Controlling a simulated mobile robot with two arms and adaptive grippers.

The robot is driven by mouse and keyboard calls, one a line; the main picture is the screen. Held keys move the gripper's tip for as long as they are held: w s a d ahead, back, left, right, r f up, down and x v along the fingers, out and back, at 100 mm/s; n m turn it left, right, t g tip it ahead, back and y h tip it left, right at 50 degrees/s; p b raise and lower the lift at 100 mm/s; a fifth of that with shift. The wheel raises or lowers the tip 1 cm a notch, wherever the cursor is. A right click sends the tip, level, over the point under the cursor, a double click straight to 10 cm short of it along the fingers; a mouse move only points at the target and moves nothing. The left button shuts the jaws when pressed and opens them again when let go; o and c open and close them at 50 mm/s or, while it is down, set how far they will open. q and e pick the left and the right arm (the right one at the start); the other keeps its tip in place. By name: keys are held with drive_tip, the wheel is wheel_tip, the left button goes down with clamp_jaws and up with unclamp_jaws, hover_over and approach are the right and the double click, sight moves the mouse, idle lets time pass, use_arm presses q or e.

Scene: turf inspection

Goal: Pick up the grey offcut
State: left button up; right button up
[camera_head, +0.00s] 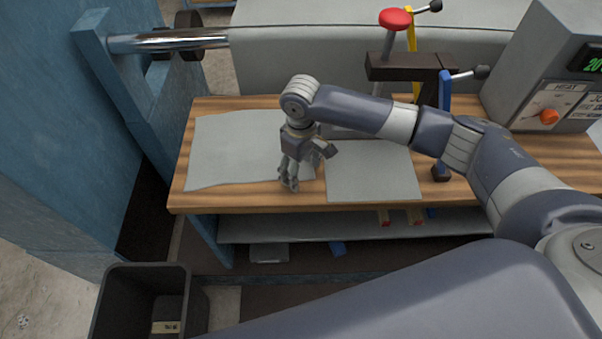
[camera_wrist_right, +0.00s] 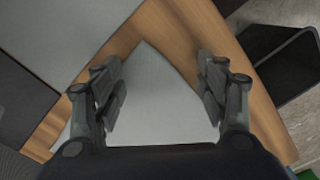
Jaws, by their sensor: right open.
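Two flat grey pieces lie on the wooden bench top. The left one (camera_head: 225,150) is larger, with an uneven outline; the right one (camera_head: 370,173) is squarer. I cannot tell for sure which is the offcut. My right gripper (camera_head: 297,183) is open and empty, pointing down over the right end of the left piece, near the gap between the two. It hides part of that end. In the right wrist view, a pale grey sheet (camera_wrist_right: 160,110) with a pointed corner lies below and between the open fingers (camera_wrist_right: 160,85). My left gripper is not in view.
Clamps with a red knob (camera_head: 396,19) and a blue bar (camera_head: 445,95) stand at the bench's back right. A grey control box (camera_head: 535,75) is further right. A dark bin (camera_head: 145,270) stands at front left. Bare wood (camera_head: 270,196) runs along the front edge.

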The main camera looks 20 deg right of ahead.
drive_tip(key=shift+f, duration=0.1)
drive_tip(key=shift+f, duration=0.25)
drive_tip(key=shift+c, duration=0.2)
drive_tip(key=shift+s+f, duration=0.2)
drive_tip(key=shift+s, duration=0.1)
clamp_jaws()
idle(0.3)
drive_tip(key=shift+r, duration=0.1)
wheel_tip(320, 180, up, 12)
drive_tip(key=p, duration=1.3)
drive_tip(key=shift+w, duration=0.25)
drive_tip(key=shift+r, duration=0.15)
